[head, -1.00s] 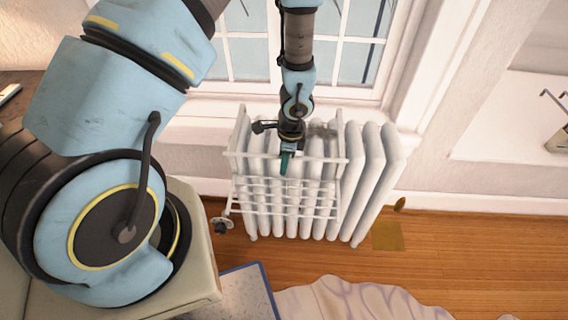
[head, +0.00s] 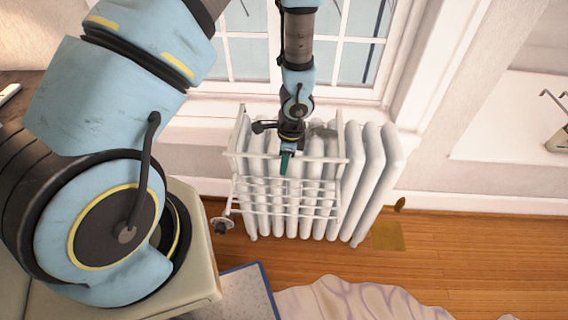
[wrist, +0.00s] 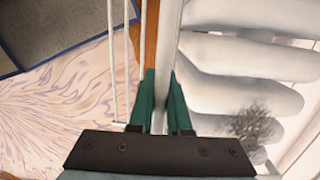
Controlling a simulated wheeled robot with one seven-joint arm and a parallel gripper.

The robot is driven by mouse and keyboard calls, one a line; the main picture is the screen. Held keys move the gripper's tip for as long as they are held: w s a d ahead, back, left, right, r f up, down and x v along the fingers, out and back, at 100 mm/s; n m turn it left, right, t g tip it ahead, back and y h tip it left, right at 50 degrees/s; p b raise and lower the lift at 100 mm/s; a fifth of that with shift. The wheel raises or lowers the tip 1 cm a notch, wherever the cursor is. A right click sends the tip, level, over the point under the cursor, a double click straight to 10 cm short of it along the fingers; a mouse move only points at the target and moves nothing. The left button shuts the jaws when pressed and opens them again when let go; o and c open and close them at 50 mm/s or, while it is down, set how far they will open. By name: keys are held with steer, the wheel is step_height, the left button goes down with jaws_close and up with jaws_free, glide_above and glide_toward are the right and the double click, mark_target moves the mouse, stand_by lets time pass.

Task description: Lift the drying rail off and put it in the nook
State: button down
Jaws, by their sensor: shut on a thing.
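The white wire drying rail (head: 290,209) hangs on the front of the white ribbed radiator (head: 372,165) below the window. My gripper (head: 286,162) points down at the rail's top bar, near its middle. In the wrist view my gripper's green fingers (wrist: 162,100) are shut on the rail's white bar (wrist: 168,55), which runs between them. The rail's thinner wires (wrist: 113,60) show to the left of the fingers and the radiator ribs (wrist: 245,60) to the right. I cannot tell which place is the nook.
A white recess or ledge (head: 510,125) at the right holds a small object with metal hooks (head: 559,138). A pale patterned cloth (head: 350,302) and a blue-edged mat (head: 245,292) lie on the floor. Wooden floor (head: 470,260) is clear at the right.

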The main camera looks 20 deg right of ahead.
steer(key=shift+r, duration=0.15)
steer(key=shift+r+p, duration=2.25)
steer(key=shift+r, duration=0.4)
steer(key=shift+r+g+y+p, duration=0.3)
steer(key=shift+r+g+p, duration=0.25)
steer(key=shift+p, duration=3)
steer(key=shift+f, duration=0.1)
steer(key=s+a+b, duration=0.3)
steer(key=s+b, duration=0.1)
steer(key=s, duration=0.2)
steer(key=s+a+r+b, duration=0.1)
steer(key=s+a+b, duration=0.2)
steer(key=s, duration=0.3)
steer(key=shift+s+b, duration=0.35)
steer(key=shift+b, duration=0.2)
